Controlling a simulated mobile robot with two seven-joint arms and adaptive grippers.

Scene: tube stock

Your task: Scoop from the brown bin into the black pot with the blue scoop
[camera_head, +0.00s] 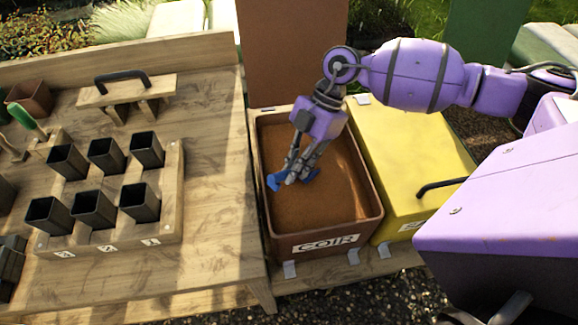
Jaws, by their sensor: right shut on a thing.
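The brown bin (374,226) stands open right of the wooden bench, with a COIR label on its front and brown material inside. My right gripper (291,179) reaches down into the bin from above. Whether the scoop touches the material or holds any is hidden. Several black pots stand in a wooden rack on the bench, such as the front right pot (139,203). My left gripper is not in view.
A closed yellow bin (405,160) with a black handle stands right of the brown bin. The wooden rack (120,246) has numbered labels. A wooden piece with a black handle (122,78) and a green-handled tool (24,118) are on the bench. The bench's front right is clear.

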